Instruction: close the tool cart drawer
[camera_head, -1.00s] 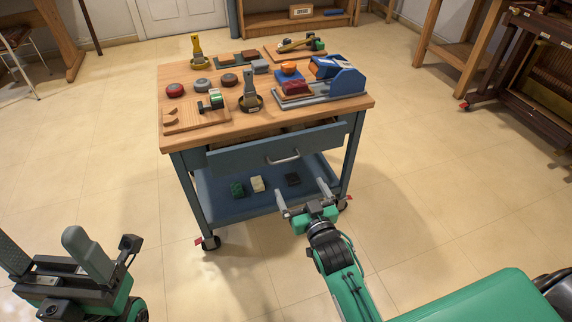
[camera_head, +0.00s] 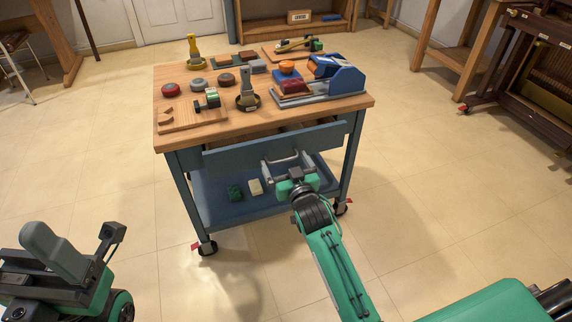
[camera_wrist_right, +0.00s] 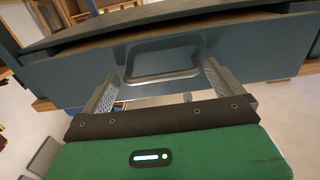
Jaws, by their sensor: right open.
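The tool cart (camera_head: 345,165) has a wooden top and a blue-grey drawer (camera_head: 230,156). The drawer stands partly open, with a gap between its front and the top. Its metal handle (camera_wrist_right: 162,64) is a U-shaped bar at the middle of the front. My right gripper (camera_head: 287,160) is open at the handle, a finger on each side. In the right wrist view my right gripper (camera_wrist_right: 160,85) points at the drawer front (camera_wrist_right: 75,75); I cannot tell if the fingertips touch it. My left gripper (camera_head: 50,250) is at the lower left, away from the cart, with one finger in view.
Tools and blocks crowd the cart top (camera_head: 215,140). The lower shelf (camera_head: 215,205) holds a green block (camera_head: 235,193) and a cream block (camera_head: 255,187). The cart stands on casters (camera_head: 207,248). The floor around it is clear. A dark wooden piano frame (camera_head: 520,65) is at the right.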

